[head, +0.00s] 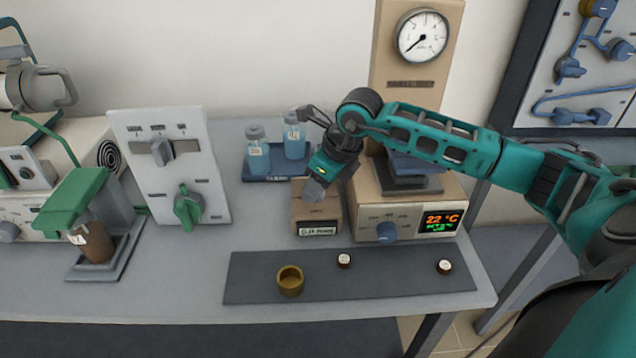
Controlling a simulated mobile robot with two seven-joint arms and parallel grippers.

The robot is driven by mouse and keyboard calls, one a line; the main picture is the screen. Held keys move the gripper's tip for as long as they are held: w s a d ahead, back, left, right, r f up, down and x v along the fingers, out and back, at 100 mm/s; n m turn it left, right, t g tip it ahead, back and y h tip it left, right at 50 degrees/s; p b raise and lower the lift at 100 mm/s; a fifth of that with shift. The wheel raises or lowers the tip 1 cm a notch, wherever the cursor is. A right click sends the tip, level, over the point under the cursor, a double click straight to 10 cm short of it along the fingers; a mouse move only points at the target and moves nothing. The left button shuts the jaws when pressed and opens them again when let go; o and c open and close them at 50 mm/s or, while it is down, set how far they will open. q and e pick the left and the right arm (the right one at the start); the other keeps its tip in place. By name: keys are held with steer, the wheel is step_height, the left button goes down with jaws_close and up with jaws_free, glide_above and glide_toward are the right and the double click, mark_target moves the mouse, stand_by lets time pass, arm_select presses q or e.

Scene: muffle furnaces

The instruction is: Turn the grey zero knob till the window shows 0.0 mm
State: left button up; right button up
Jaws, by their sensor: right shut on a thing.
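The grey zero knob (313,191) sits on the small brown box (317,213). A pale window (318,230) on the front of this box shows small dark text ending in what looks like mm; the digits are too small to read surely. My right gripper (318,183) comes down from the upper right and is shut on the knob, partly hiding it. My left gripper is not in view.
A brown unit with a blue knob (387,232) and lit display (440,221) stands close right. A dark mat (345,285) in front holds a brass cup (290,281) and two small round pieces.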

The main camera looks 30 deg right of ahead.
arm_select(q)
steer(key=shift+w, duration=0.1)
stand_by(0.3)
arm_select(e)
steer(key=o, duration=1.1)
steer(key=shift+c, duration=0.2)
steer(key=shift+r, duration=0.1)
arm_select(q)
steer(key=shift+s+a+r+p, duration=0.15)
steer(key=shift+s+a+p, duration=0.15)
steer(key=shift+p, duration=0.3)
arm_select(e)
steer(key=v, duration=1.2)
steer(key=shift+r, duration=0.4)
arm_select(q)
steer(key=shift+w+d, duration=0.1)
arm_select(e)
steer(key=shift+s, duration=0.1)
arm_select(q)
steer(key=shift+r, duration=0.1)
